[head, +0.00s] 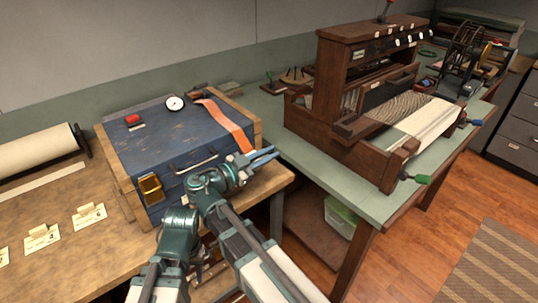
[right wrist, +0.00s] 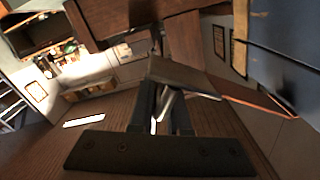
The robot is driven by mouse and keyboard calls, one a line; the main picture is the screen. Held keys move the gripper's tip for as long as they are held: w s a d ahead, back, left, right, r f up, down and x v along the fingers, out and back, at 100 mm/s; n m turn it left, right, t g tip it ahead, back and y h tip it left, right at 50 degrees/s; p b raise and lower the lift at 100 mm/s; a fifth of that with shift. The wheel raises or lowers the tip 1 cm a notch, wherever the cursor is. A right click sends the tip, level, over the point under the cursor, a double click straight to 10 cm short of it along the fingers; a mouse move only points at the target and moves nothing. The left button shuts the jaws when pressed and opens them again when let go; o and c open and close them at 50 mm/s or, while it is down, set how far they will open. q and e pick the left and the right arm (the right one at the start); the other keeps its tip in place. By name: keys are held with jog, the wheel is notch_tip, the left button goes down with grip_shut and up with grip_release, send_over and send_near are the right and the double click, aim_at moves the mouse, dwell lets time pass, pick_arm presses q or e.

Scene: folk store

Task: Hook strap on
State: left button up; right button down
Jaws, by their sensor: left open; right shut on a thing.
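A blue case (head: 177,137) lies on the workbench with a handle on its front. An orange strap (head: 222,118) lies across its top at the right and runs over the front edge. My right gripper (head: 268,157) is shut on the strap's front end, just off the case's front right corner. In the right wrist view the dark fingers pinch a flat strip with an orange edge (right wrist: 262,98), and the case's blue side (right wrist: 283,60) is at the right. A brass fitting (head: 150,188) sits at the case's front left. My left arm (head: 178,228) stands beside the right one; its fingers are hard to make out.
A round gauge (head: 175,103) and a small red-topped item (head: 133,121) rest on the case. Wooden pieces (head: 122,178) border its sides. A paper roll (head: 38,162) and cards (head: 89,215) lie left. A wooden loom (head: 365,105) stands on the green table. Between the benches is a gap.

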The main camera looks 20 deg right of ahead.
pick_arm(q)
jog(key=shift+f+b, duration=0.7)
jog(key=shift+f, duration=0.25)
pick_arm(e)
notch_tip(320, 180, down, 2)
jog(key=shift+w+a+m, duration=0.1)
jog(key=shift+w+m, duration=0.05)
jog(key=shift+m, duration=0.25)
jog(key=shift+f, duration=0.1)
jog(key=c, duration=0.9)
grip_release()
pick_arm(q)
jog(key=shift+s+a, duration=0.1)
pick_arm(e)
jog(key=shift+w+a, duration=0.1)
